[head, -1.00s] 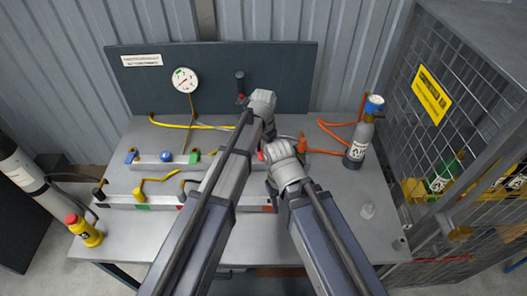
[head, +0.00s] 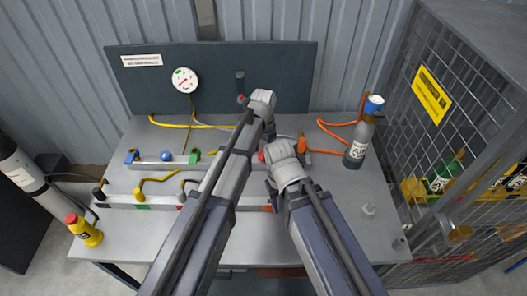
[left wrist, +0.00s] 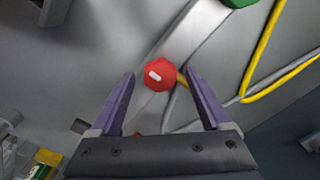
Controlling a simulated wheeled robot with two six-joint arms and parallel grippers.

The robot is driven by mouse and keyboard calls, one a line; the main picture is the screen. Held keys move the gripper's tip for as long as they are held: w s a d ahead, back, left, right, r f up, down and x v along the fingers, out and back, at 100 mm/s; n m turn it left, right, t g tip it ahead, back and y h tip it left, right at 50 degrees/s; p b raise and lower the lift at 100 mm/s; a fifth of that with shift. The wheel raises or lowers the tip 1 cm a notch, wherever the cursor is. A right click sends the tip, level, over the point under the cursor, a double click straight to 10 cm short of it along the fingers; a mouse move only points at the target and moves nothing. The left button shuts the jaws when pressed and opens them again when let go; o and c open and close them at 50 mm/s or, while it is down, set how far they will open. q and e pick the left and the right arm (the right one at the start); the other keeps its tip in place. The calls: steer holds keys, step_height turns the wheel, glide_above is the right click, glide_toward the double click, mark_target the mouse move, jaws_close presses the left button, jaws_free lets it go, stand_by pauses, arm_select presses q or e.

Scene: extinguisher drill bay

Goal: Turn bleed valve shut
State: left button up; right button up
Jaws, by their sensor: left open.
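A red knob (left wrist: 160,75) with a white bar mark sits by a silver rail (left wrist: 190,42) in the left wrist view. I take it to be the bleed valve, though no label on it is readable. My left gripper (left wrist: 160,73) is open, with one finger on each side of the knob in the picture; neither finger visibly touches it. In the head view a bit of red (head: 261,156) shows beside my left forearm, and my left fingers are hidden behind the wrist. My right gripper (head: 274,190) is low over the bench; its fingers are mostly hidden.
On the bench (head: 330,230), a blue knob (head: 166,156), a green fitting (head: 194,155) and yellow hoses (head: 175,125) lie left. A pressure gauge (head: 185,79) is on the back board. A grey cylinder (head: 358,140) stands right, near a mesh cage (head: 440,130).

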mark_target(263, 154)
arm_select(q)
steer(key=shift+r, duration=0.15)
arm_select(e)
steer(key=shift+r, duration=0.1)
arm_select(q)
step_height(263, 154, up, 8)
steer(key=p, duration=0.8)
steer(key=shift+f, duration=0.2)
arm_select(e)
step_height(263, 154, up, 8)
steer(key=shift+f, duration=0.2)
arm_select(q)
steer(key=s+a+n, duration=0.9)
steer(key=s+a, duration=0.7)
steer(key=a, duration=0.1)
steer(key=s+d+m+y, duration=0.1)
steer(key=s+d+m, duration=0.2)
steer(key=d, duration=0.8)
steer(key=shift+s+m, duration=0.3)
steer(key=shift+s, duration=0.7)
